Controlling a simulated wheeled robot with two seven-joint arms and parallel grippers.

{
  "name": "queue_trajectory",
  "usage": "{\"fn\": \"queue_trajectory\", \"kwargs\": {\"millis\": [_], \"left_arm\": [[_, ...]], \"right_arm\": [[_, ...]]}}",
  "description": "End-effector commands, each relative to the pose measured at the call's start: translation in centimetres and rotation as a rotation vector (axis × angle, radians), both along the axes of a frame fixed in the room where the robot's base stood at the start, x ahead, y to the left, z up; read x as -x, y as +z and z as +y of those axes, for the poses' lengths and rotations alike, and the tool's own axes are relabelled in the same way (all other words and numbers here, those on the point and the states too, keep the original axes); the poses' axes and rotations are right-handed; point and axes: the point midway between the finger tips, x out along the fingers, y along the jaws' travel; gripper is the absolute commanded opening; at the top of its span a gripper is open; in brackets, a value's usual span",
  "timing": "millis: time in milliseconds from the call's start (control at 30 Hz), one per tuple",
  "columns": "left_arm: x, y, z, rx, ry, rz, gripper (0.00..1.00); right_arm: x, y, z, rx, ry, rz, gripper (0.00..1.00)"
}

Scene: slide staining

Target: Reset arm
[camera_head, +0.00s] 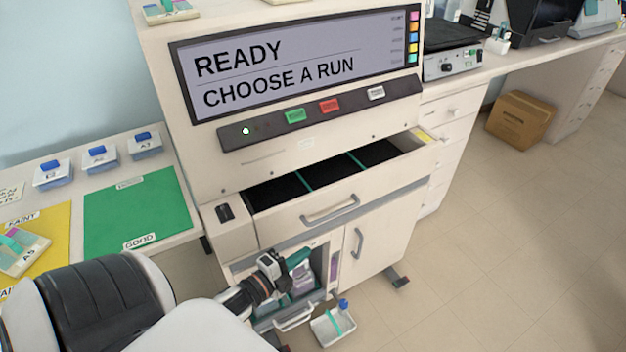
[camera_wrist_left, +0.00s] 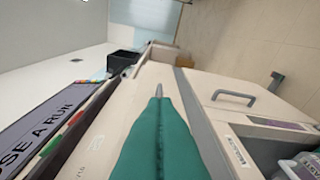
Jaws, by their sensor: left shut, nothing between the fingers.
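My left arm comes in from the lower left in the head view. My left gripper (camera_head: 299,257) has teal fingers and is in front of the lower part of the staining machine (camera_head: 230,165), below its open drawer (camera_head: 330,208). In the left wrist view the teal fingers (camera_wrist_left: 158,92) lie together, shut and empty, with the machine's front behind them. I cannot tell the exact gap between the fingers and the machine. My right gripper is in neither view.
The machine's screen (camera_head: 290,62) reads "READY, CHOOSE A RUN". An open lower compartment holds bottles, and a tray with a blue-capped item (camera_head: 333,323) is below it. A green "GOOD" mat (camera_head: 140,212) lies on the left bench. A cardboard box (camera_head: 520,120) stands on the otherwise clear right floor.

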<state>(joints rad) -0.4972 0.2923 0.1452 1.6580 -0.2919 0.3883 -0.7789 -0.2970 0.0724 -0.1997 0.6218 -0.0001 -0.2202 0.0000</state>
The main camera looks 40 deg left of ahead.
Motion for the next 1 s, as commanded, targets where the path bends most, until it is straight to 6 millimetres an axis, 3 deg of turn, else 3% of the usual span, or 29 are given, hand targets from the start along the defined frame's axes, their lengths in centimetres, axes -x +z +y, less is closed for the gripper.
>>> {"fn": "queue_trajectory", "kwargs": {"millis": [133, 400, 533, 667, 767, 900, 1000], "left_arm": [[1.5, 0.0, 0.2, 0.0, 0.001, 0.001, 0.0], [1.9, 0.1, 0.2, 0.001, 0.001, 0.001, 0.0], [2.2, -2.3, 0.3, 0.053, 0.029, 0.061, 0.0], [3.8, -9.1, 0.1, 0.213, 0.116, 0.242, 0.0], [6.6, -16.1, -0.9, 0.376, 0.222, 0.436, 0.0], [12.2, -24.9, -3.5, 0.58, 0.393, 0.708, 0.0], [17.3, -30.0, -5.7, 0.695, 0.533, 0.898, 0.0]], "right_arm": [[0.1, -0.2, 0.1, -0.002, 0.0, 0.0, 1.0], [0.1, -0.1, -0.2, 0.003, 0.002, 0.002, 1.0], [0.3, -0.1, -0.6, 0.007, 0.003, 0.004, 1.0], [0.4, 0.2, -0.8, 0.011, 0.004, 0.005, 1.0], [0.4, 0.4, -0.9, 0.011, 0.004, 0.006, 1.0], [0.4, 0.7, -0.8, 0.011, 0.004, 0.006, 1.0], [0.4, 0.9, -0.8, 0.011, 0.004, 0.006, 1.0]]}}
